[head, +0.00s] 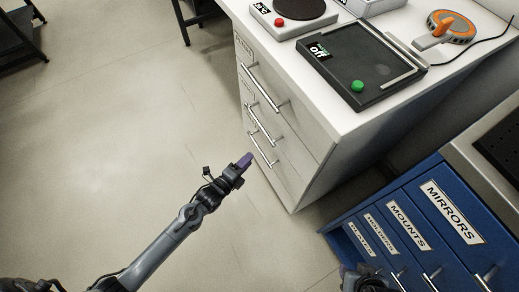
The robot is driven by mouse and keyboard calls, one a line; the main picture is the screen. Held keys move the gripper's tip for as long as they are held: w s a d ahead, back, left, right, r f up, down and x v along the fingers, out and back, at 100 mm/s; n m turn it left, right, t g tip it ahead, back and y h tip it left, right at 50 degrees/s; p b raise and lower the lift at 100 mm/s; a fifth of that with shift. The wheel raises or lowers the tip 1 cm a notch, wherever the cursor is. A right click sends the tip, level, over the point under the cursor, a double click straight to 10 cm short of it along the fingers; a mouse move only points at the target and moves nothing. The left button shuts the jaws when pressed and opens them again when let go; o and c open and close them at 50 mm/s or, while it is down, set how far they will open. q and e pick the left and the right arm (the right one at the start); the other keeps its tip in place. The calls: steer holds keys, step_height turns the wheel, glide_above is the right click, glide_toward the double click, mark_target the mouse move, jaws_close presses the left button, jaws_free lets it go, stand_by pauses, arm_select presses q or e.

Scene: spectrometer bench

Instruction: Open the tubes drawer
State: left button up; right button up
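A white cabinet (310,150) at upper centre has several stacked drawers with silver bar handles, such as the top handle (268,86) and the lowest handle (262,152). All its drawers look closed. Its small labels are seen too steeply to read, so I cannot tell which drawer is tubes. My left gripper (244,162), with purple fingertips, is left of the lowest handles, and I see no contact. Its fingers overlap in the view, so its opening is unclear. My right gripper (364,278) is partly in view at the bottom edge, near the blue cabinet's front, its fingers unclear.
A blue cabinet (340,222) at lower right has drawers labelled MIRRORS, MOUNTS and others. On the white top stand a black device (345,75) with a green button, a round-plated device (297,12) and an orange-grey round object (453,25). The floor (110,130) at left is clear.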

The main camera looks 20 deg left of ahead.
mark_target(258, 148)
arm_select(q)
steer(key=b+x, duration=0.3)
steer(key=x, duration=0.4)
steer(key=shift+w+f, duration=0.1)
steer(key=shift+w, duration=0.1)
steer(key=shift+w+d+b, duration=0.1)
steer(key=shift+w+b, duration=0.2)
steer(key=shift+w, duration=0.05)
steer(key=shift+s, duration=0.1)
jaws_close()
